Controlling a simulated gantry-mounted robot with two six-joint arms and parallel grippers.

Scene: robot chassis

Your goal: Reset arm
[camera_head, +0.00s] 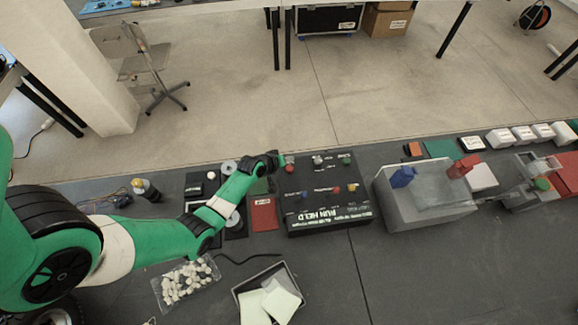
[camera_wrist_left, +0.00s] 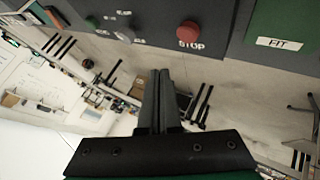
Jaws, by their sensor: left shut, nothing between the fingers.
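My left arm is green and white and comes in from the left in the head view. My left gripper (camera_head: 277,159) is at the far left corner of a black control box (camera_head: 325,222) marked RUN HELD. In the left wrist view the left gripper (camera_wrist_left: 160,75) has its two dark fingers together with nothing between them. A red STOP button (camera_wrist_left: 190,34) on the box is just past the fingertips there; I cannot tell whether they touch. My right gripper is in neither view.
A grey bin (camera_head: 425,205) with blue and red clips stands right of the box. A bag of white pieces (camera_head: 187,283) and an open tray (camera_head: 246,307) with pale cards lie in front. A red card (camera_head: 263,214) is left of the box. The front right bench is clear.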

